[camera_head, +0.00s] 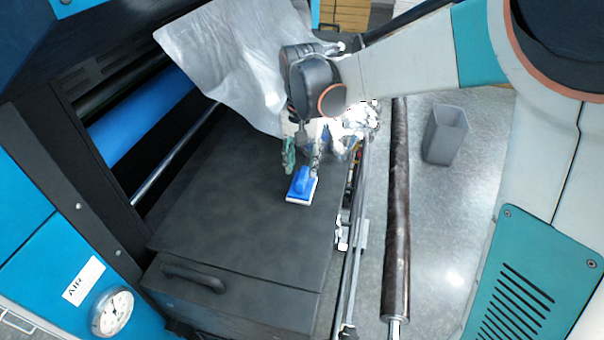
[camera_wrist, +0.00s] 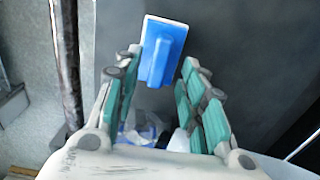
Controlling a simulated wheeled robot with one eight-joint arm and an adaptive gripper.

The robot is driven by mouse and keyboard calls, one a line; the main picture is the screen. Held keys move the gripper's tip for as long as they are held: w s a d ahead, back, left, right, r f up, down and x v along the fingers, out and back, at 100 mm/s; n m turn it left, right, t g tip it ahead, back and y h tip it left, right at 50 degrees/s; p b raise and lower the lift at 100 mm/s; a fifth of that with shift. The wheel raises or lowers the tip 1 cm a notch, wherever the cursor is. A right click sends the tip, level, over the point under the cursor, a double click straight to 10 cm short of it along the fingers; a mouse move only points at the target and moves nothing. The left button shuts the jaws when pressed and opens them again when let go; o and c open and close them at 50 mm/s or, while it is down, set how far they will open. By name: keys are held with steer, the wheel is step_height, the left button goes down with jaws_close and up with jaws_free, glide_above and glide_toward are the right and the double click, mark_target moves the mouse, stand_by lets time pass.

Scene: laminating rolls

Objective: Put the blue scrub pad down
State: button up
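The blue scrub pad (camera_head: 301,187) has a blue grip on top and a white edge. It appears to lie flat on the dark machine top. My gripper (camera_head: 302,171) is just above and behind it, pointing down, with its fingers spread apart. A gap shows on the right finger's side. The left fingertip overlaps the pad's edge in the picture, and I cannot tell whether it touches.
A silver sheet (camera_head: 225,60) hangs behind my gripper on the left. Crumpled clear plastic (camera_head: 362,118) is to its right. A dark brown roller (camera_head: 397,220) runs along the right side, with a grey bin (camera_head: 445,134) beyond. The dark machine top (camera_head: 235,225) is clear in front.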

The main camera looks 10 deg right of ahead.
mark_target(302, 175)
step_height(302, 175, up, 6)
steer(key=s+d+r+n+t, duration=0.2)
steer(key=s+d+r+t, duration=0.15)
steer(key=s+d, duration=0.4)
steer(key=s+d+f+n+t, duration=0.1)
steer(key=s+d+t, duration=0.1)
steer(key=s, duration=0.4)
steer(key=s+d+f+n+t, duration=0.1)
steer(key=s+d+f, duration=0.1)
steer(key=s, duration=0.4)
steer(key=shift+s+t, duration=0.25)
steer(key=shift+t, duration=0.1)
step_height(302, 175, down, 29)
steer(key=b, duration=2.9)
steer(key=shift+o, duration=0.4)
